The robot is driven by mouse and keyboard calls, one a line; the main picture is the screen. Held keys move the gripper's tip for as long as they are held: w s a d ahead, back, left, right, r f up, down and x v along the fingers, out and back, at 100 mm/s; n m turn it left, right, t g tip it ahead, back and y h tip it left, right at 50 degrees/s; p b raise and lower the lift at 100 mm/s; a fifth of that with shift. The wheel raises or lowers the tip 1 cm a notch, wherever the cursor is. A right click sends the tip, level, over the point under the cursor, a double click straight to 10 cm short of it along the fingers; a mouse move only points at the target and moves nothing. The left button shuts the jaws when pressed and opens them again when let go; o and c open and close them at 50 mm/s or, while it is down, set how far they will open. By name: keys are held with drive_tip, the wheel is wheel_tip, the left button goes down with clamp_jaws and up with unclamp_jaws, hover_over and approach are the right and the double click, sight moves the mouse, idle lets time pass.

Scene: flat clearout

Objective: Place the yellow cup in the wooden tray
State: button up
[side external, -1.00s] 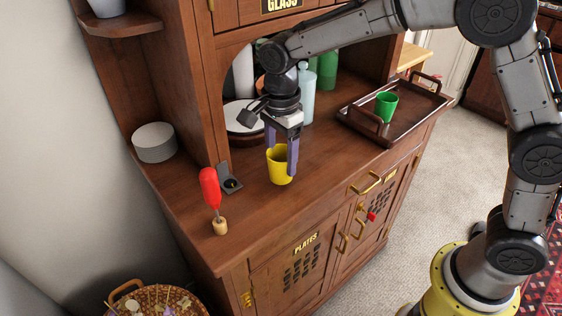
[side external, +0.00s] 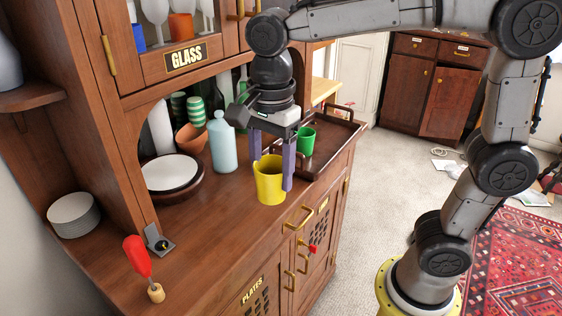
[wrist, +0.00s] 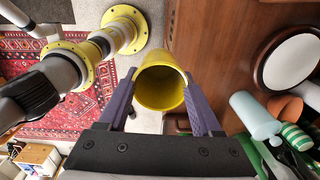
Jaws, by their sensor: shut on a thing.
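The yellow cup (side external: 269,184) is upright between the two purple fingers of my gripper (side external: 273,172), which is shut on it. In the wrist view the cup (wrist: 162,88) shows its open mouth between the fingertips (wrist: 159,78). The cup is over the front part of the cabinet counter, left of the wooden tray; I cannot tell how far its base is above the surface. The dark wooden tray (side external: 334,146) lies on the counter at the right end, with raised handles. A green cup (side external: 306,141) stands in it, and my gripper hides part of the tray's left side.
A light blue bottle (side external: 222,145), terracotta pots (side external: 190,139) and a white plate (side external: 170,173) stand behind, in the niche. The tray's right part looks clear.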

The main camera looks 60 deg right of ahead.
drive_tip(key=w+d+r+m, duration=0.1)
drive_tip(key=w+d+m, duration=0.25)
drive_tip(key=d, duration=0.55)
drive_tip(key=w+d+r+m, duration=0.1)
drive_tip(key=w+d+m, duration=0.25)
drive_tip(key=d, duration=0.45)
drive_tip(key=s+d+f+m, duration=0.1)
drive_tip(key=s+d+m, duration=0.15)
drive_tip(key=d, duration=0.75)
drive_tip(key=s+d+f+m, duration=0.1)
drive_tip(key=s+d+m, duration=0.15)
drive_tip(key=d, duration=0.75)
drive_tip(key=m, duration=0.1)
hover_over(325, 134)
wheel_tip(325, 134, down, 10)
drive_tip(key=shift+r, duration=0.1)
drive_tip(key=shift+f, duration=1.55)
